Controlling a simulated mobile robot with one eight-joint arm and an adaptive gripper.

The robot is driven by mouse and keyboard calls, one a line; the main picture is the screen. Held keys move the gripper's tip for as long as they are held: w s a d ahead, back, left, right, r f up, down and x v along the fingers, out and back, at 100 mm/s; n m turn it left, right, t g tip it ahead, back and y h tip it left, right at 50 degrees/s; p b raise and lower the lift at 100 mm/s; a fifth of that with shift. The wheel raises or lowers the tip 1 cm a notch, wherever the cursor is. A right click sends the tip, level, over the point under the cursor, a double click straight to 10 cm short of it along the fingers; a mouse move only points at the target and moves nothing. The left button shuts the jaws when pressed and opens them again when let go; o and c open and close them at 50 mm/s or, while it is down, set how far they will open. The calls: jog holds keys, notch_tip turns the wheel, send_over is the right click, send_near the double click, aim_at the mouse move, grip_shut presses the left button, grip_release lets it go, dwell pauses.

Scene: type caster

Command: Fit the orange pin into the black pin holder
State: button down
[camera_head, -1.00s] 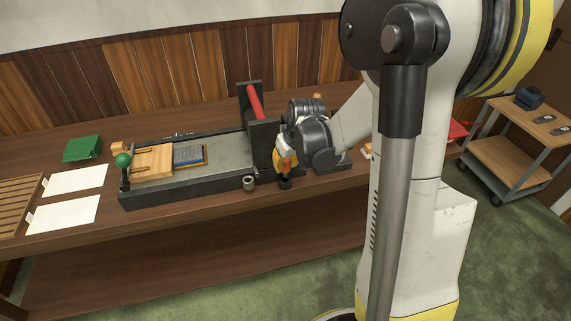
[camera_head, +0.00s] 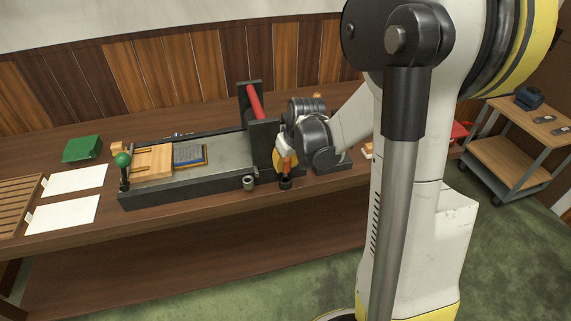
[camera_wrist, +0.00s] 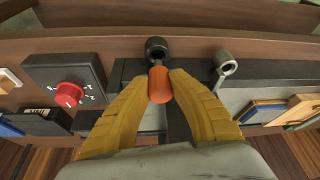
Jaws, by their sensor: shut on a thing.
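The orange pin (camera_head: 287,164) is held by my gripper (camera_head: 284,162) near the front edge of the bench. In the wrist view the yellow fingers of my gripper (camera_wrist: 160,88) are shut on the rounded orange end of the pin (camera_wrist: 159,84). The black pin holder (camera_head: 285,183) is a short dark cup at the bench's front edge, just below the pin; it also shows in the wrist view (camera_wrist: 156,46), beyond the pin's far end. The pin's lower end meets or overlaps the holder's mouth in both views. I cannot tell how deep it sits.
A grey-green cup-like holder (camera_head: 249,183) stands just left of the black one. The long black machine (camera_head: 190,181) with a red roller (camera_head: 254,101) lies behind. A dark box with a red knob (camera_wrist: 67,94) is close on the left in the wrist view. White sheets (camera_head: 64,215) lie far left.

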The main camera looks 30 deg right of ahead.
aim_at(285, 172)
jog(key=shift+f+b, duration=1.65)
jog(key=shift+f, duration=0.25)
jog(key=c, duration=1.2)
grip_release()
jog(key=shift+r, duration=0.1)
jog(key=shift+c, duration=0.2)
jog(key=v, duration=1.2)
jog(key=shift+a, duration=0.1)
jog(key=s+a+r+t, duration=0.2)
jog(key=s+a+r, duration=0.1)
jog(key=s+a, duration=1)
jog(key=shift+a+r+n+t, duration=0.2)
jog(key=shift+a+n+t, duration=0.15)
jog(key=shift+a, duration=0.7)
